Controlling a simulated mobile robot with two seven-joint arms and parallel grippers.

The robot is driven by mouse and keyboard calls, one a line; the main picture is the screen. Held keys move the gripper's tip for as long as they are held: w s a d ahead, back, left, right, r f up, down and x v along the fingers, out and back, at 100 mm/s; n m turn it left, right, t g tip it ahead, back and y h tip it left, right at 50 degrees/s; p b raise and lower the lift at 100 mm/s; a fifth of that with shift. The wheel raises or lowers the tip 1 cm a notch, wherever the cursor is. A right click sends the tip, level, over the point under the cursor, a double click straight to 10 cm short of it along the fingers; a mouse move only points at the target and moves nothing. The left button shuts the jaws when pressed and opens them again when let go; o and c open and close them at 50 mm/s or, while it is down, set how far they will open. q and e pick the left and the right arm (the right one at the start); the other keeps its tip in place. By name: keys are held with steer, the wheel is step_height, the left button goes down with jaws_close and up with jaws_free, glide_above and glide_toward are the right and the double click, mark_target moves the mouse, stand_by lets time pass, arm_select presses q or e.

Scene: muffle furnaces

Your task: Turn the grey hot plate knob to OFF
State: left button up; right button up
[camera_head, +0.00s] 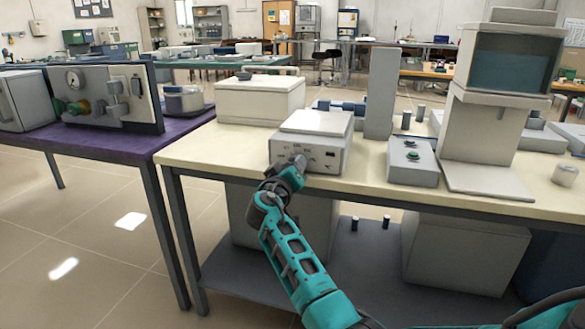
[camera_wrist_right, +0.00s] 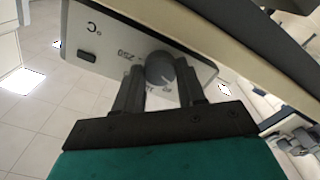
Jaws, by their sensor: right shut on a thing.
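The hot plate (camera_head: 318,123) is a white box with a light front panel, standing at the front edge of the cream-topped bench. Its round grey knob (camera_wrist_right: 160,68) is on that panel and clear in the right wrist view. A pale mark on the knob faces the lower right of that view, toward small lettering I cannot read surely. My right gripper (camera_head: 298,164) is at the panel in the head view and covers most of the knob. In the wrist view its two dark fingers (camera_wrist_right: 159,84) stand on either side of the knob, shut on it. My left gripper is out of view.
A larger white box (camera_head: 260,97) stands behind left of the hot plate. A purple table (camera_head: 105,142) with equipment is at left, across a narrow gap.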

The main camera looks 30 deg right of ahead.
steer(key=shift+r+n, duration=0.1)
steer(key=shift+n, duration=0.7)
steer(key=o, duration=0.8)
steer(key=shift+o, duration=1.3)
